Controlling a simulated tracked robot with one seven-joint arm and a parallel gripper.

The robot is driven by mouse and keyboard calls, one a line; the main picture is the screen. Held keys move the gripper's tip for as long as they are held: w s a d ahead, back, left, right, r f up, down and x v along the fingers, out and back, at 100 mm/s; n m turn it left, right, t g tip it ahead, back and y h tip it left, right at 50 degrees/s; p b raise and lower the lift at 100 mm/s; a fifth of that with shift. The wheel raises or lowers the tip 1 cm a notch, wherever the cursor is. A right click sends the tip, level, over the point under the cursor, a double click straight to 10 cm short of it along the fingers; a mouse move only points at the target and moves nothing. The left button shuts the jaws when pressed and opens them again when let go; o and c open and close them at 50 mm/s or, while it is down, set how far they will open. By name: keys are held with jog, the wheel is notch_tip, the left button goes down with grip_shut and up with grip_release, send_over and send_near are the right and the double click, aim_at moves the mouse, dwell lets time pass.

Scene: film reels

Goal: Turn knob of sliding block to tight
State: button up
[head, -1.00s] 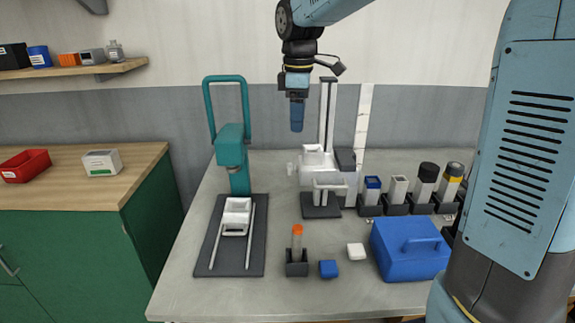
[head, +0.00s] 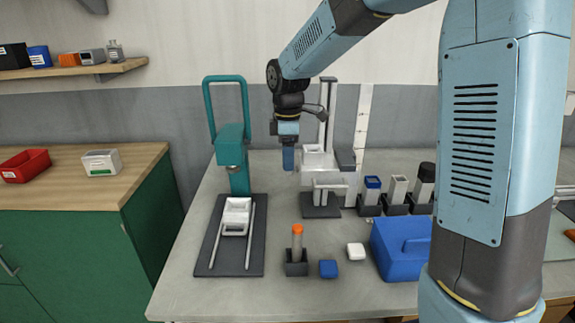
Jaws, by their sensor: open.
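My gripper (head: 288,165) hangs pointing down in the head view, its jaws open and empty. It shows just left of a white-and-grey stand (head: 328,178) with an upright post. A white block (head: 313,155) sits low at that post, right of my fingertips. Left of my gripper stands a teal press (head: 233,150) with a tall loop handle. A white carriage (head: 237,212) rests on two rails on the dark base below it. Which part is the sliding block is not clear, and I cannot make out its knob. My gripper appears apart from both devices.
An orange-capped tube (head: 297,240) stands in a dark holder, with a blue block (head: 328,269) and a white block (head: 355,250) nearby. A blue case (head: 400,255) and several holders with containers (head: 397,190) stand to the right. My arm hides the table's right side.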

jog(key=shift+f, duration=1.55)
jog(key=shift+c, duration=0.3)
jog(key=c, duration=1)
